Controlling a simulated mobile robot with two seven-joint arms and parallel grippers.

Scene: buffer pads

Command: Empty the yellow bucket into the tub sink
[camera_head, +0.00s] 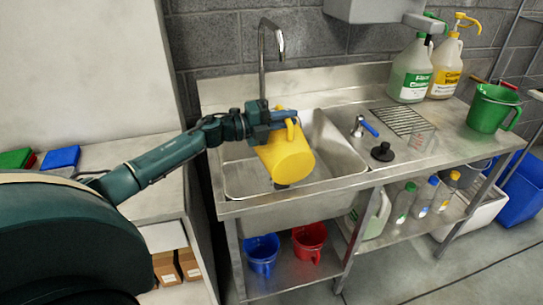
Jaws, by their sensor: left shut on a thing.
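No liquid shows coming out. The sink is a steel basin with the faucet (268,40) rising behind it. My right gripper is not in view.
A drainboard to the right holds a green pitcher (491,108), a black plunger-like thing (383,152) and two large jugs (410,72). Blue (262,253) and red (309,240) buckets stand on the shelf below. A white counter (150,160) is at left.

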